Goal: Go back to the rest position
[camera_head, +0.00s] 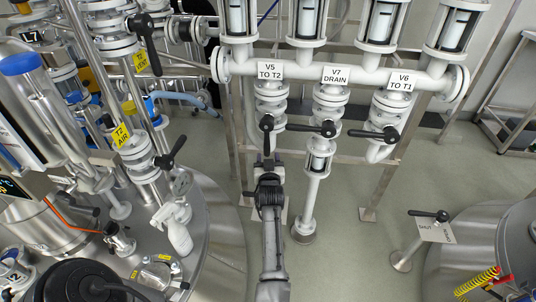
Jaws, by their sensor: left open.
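My left gripper (268,162) is in the middle of the head view, at the end of my arm that rises from the bottom edge. It is open, with its small fingertips just below the black handle of valve V5 (267,133). That handle points down, and I cannot tell whether the fingers touch it. I see nothing held in the gripper. My right gripper is not in view.
The handles of V7 DRAIN (315,129) and V6 TO T1 (377,134) lie roughly level. A tank top with a white spray bottle (177,228) is at left. A floor stand with a lever (429,215) is at right. Bare floor (345,260) lies between.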

